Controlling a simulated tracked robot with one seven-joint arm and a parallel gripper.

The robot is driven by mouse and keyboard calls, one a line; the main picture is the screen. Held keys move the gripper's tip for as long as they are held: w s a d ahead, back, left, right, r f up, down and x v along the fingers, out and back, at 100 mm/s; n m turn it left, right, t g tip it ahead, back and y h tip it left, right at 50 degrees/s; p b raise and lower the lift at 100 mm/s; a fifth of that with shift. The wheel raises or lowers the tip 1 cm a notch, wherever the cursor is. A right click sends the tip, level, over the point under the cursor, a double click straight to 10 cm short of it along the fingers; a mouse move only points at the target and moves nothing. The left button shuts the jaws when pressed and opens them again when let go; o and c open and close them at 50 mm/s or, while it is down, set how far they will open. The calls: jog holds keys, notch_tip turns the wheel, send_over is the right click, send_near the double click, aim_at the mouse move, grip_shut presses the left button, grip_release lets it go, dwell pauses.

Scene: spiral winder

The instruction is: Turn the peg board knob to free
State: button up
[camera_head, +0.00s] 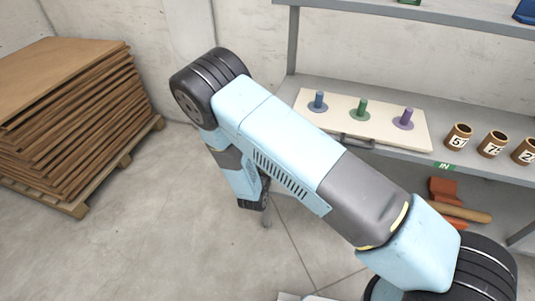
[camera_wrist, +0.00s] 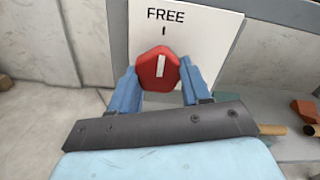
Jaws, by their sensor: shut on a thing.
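The red knob (camera_wrist: 151,75) sits on a white panel (camera_wrist: 213,32) in the wrist view. The word FREE and a short black tick are on the panel above the knob. The knob's white line stands nearly upright and points roughly at the tick. My gripper (camera_wrist: 158,68) has its two blue fingers shut on the knob, one on each side. The cream peg board (camera_head: 388,126) lies on the shelf in the head view, with blue, green and purple pegs. The knob and my gripper are hidden in the head view.
Several brown numbered cups (camera_head: 458,138) stand on the shelf (camera_head: 440,157) right of the board. A dark handle (camera_head: 357,141) is at the board's front edge. A stack of brown sheets (camera_head: 75,100) is on a pallet at the left. The floor between is clear.

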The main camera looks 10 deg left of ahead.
jog(key=shift+a+r, duration=0.2)
jog(key=o, duration=1.1)
jog(key=shift+d+f, duration=0.1)
jog(key=shift+c, duration=0.2)
jog(key=s+a, duration=0.1)
jog(key=s, duration=1.2)
jog(key=shift+s, duration=0.35)
jog(key=shift+f, duration=0.1)
